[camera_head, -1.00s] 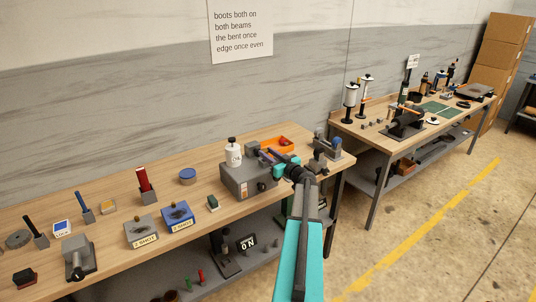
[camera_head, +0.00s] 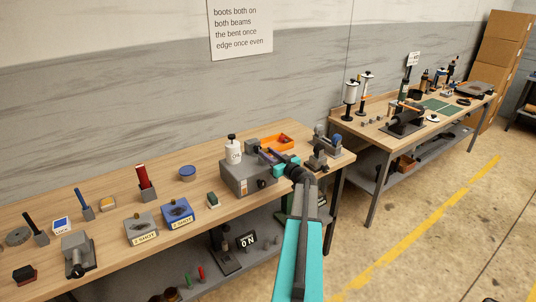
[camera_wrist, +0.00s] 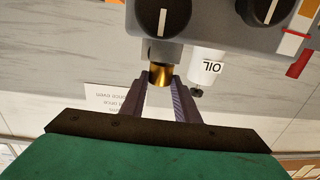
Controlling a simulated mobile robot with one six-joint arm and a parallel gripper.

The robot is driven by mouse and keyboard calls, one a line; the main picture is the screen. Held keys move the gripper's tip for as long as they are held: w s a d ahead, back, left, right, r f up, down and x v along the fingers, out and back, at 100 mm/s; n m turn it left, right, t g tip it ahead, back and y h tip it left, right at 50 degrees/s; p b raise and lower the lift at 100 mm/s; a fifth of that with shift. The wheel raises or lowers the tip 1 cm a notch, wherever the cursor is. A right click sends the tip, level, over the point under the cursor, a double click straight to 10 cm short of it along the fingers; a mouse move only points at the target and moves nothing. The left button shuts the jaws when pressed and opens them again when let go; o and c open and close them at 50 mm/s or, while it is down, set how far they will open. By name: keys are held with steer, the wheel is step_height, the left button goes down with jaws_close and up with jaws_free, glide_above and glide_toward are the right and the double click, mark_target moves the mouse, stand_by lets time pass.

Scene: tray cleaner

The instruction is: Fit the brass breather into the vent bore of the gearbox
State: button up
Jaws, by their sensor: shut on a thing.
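The gearbox (camera_head: 238,180) is a grey box with dark knobs on the bench; part of it shows upside down at the top of the wrist view (camera_wrist: 222,28). My gripper (camera_head: 264,153) is over its right part. In the wrist view, my gripper (camera_wrist: 162,80) is shut on the brass breather (camera_wrist: 160,75), a short brass cylinder between the fingertips. The breather is in line with a short grey boss (camera_wrist: 167,52) on the gearbox and seems to meet it. How deep it sits in the bore cannot be seen. The breather is too small to make out in the head view.
A white oil bottle (camera_head: 233,152) stands at the gearbox, close beside the fingers in the wrist view (camera_wrist: 207,66). An orange tray (camera_head: 280,143) lies behind my gripper. A grey fixture (camera_head: 327,145) stands to the right.

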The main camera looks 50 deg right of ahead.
steer(key=shift+f, duration=0.25)
steer(key=o, duration=1.1)
steer(key=shift+s, duration=0.1)
steer(key=shift+b+v, duration=2.5)
steer(key=shift+v, duration=4.35)
